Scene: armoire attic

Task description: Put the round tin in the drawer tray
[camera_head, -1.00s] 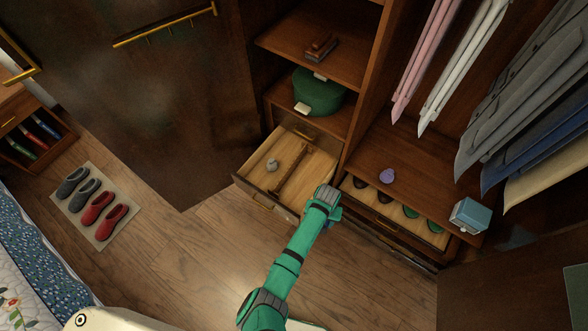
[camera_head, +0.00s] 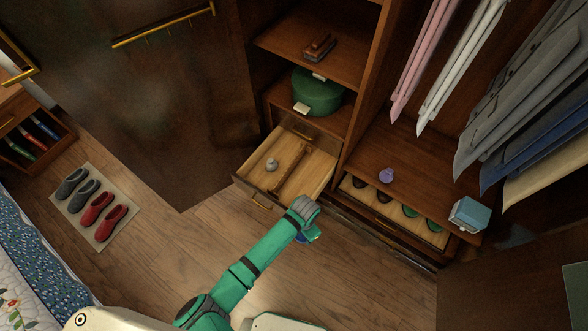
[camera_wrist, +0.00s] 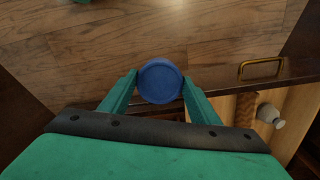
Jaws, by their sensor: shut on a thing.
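The round tin (camera_wrist: 160,82) is blue and sits between the two fingers of my gripper (camera_wrist: 160,88) in the wrist view. My gripper is shut on it. In the head view my gripper (camera_head: 308,236) is just outside the front right corner of the open drawer, and only a little blue of the tin shows beside it. The drawer tray (camera_head: 262,182) is pulled out, with a light wood floor. It holds a small grey knobbed object (camera_head: 271,165) and a long brown wooden piece (camera_head: 291,172). In the wrist view the drawer's front edge (camera_wrist: 225,84) is beside the tin.
A second open drawer with shoes (camera_head: 425,229) is to the right. Above it are a purple item (camera_head: 386,175) and a blue box (camera_head: 468,214). A green round box (camera_head: 318,92) stands on the shelf above the tray. Open floor (camera_head: 185,260) lies in front.

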